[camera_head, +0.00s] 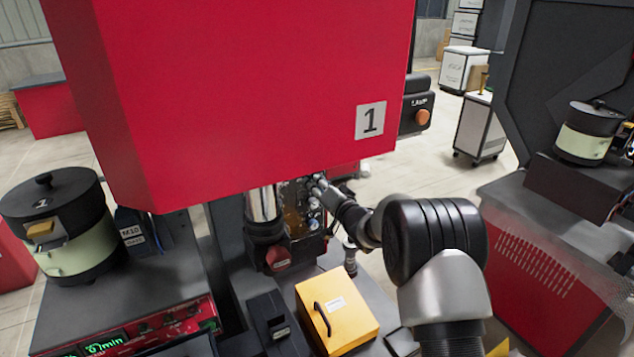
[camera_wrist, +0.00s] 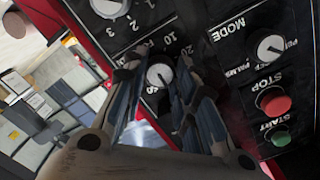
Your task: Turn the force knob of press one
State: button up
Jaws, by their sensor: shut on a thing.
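Press one (camera_head: 260,90) is the big red machine with a "1" plate, in the head view. Its black control panel (camera_wrist: 225,40) fills much of the wrist view, seen tilted. A round silver knob (camera_wrist: 159,74) with a dial scale showing 10 and 20 sits between my fingers; its label is mostly covered by them. My gripper (camera_wrist: 158,82) is shut on this knob, one finger on each side. In the head view my gripper (camera_head: 322,190) reaches the panel under the red housing from the right, and the knob itself cannot be made out there.
Near the held knob are a 1-2-3 selector (camera_wrist: 108,7), a MODE knob (camera_wrist: 270,48), a red STOP button (camera_wrist: 273,101) and a green START button (camera_wrist: 281,138). A yellow box (camera_head: 337,310) stands below my arm. A bowl feeder (camera_head: 62,225) is at left.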

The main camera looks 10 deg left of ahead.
dwell(0.4)
jog(key=o, duration=1.1)
jog(key=v, duration=1.2)
